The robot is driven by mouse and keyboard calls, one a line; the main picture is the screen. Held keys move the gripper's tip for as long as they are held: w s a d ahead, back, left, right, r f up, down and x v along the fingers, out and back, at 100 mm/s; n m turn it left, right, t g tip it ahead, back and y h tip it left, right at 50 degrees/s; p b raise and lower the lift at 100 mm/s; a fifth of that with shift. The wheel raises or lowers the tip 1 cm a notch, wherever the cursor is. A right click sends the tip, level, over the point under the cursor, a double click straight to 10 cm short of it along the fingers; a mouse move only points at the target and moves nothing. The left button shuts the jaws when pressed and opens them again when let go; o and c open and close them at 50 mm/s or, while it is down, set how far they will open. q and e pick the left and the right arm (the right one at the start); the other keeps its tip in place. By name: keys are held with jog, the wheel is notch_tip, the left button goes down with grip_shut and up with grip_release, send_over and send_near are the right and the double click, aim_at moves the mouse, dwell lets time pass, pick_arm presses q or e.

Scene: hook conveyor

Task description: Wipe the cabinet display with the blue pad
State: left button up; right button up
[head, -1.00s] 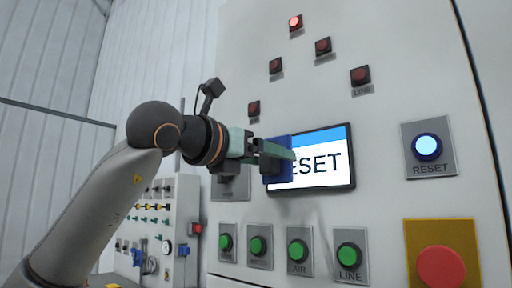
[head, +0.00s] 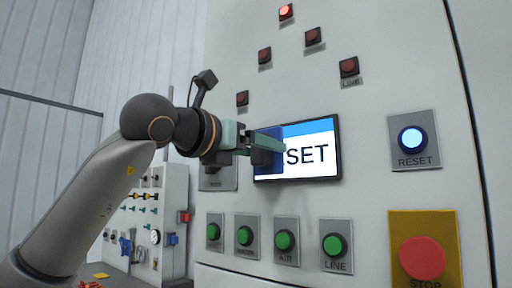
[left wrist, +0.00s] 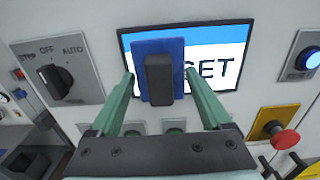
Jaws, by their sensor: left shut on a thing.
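The cabinet display (head: 312,158) is a black-framed screen with a blue top band and dark letters, of which "SET" shows. The blue pad (head: 268,160) covers its left part in the head view; whether it touches the glass I cannot tell. My left gripper (head: 266,142) is shut on the pad's dark handle. In the left wrist view the blue pad (left wrist: 178,50) with its black handle (left wrist: 159,80) sits between the green fingers (left wrist: 162,92), over the left half of the display (left wrist: 226,62). My right gripper is not in view.
Green buttons (head: 285,241) line the panel below the display. A lit blue RESET button (head: 412,140) and a red STOP button (head: 422,257) are at the right. Red lamps (head: 312,37) sit above. A rotary switch (left wrist: 55,82) is left of the display. A second panel (head: 160,215) stands behind.

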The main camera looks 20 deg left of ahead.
pick_arm(q)
jog(key=shift+p+x, duration=0.45)
jog(key=shift+x, duration=0.45)
jog(key=d, duration=0.1)
jog(key=s+d, duration=0.1)
jog(key=d+b, duration=0.1)
jog(key=shift+s+d, duration=0.35)
jog(key=shift+d, duration=0.05)
jog(key=shift+w, duration=0.1)
jog(key=shift+w+a+p, duration=0.15)
jog(key=shift+w+a, duration=0.1)
jog(key=shift+a, duration=0.4)
jog(key=shift+w+a+p, duration=0.1)
jog(key=shift+w+a, duration=0.2)
jog(key=shift+a, duration=0.3)
jog(key=shift+w+a+p, duration=0.15)
jog(key=shift+w+a, duration=0.1)
jog(key=shift+a, duration=0.4)
